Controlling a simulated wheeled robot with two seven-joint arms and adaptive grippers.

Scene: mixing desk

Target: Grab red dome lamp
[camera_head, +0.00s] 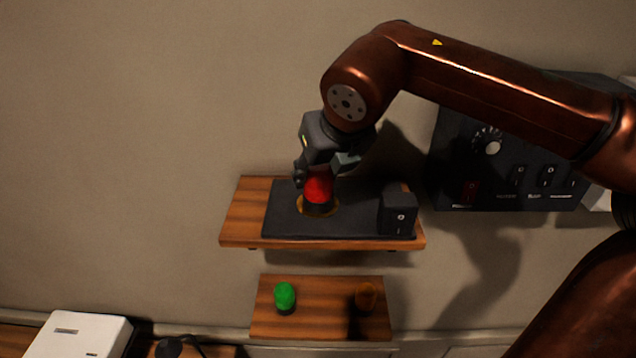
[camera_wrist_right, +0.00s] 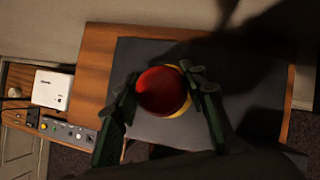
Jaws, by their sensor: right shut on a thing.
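The red dome lamp (camera_head: 318,190) stands over a yellow ring on the dark plate (camera_head: 285,222) of the upper wooden shelf. It also shows in the right wrist view (camera_wrist_right: 163,91), between the two fingers. My right gripper (camera_head: 318,183) comes down from above and is shut on the lamp. In the right wrist view my right gripper's fingers (camera_wrist_right: 166,96) sit on either side of the red dome. I cannot tell whether the lamp's base touches the plate. My left gripper is not in view.
A black switch box (camera_head: 398,216) stands on the plate's right end. A lower shelf (camera_head: 322,318) holds a green dome lamp (camera_head: 285,296) and an orange one (camera_head: 365,296). A dark control panel (camera_head: 500,165) is on the wall at right. A white box (camera_head: 80,335) sits at lower left.

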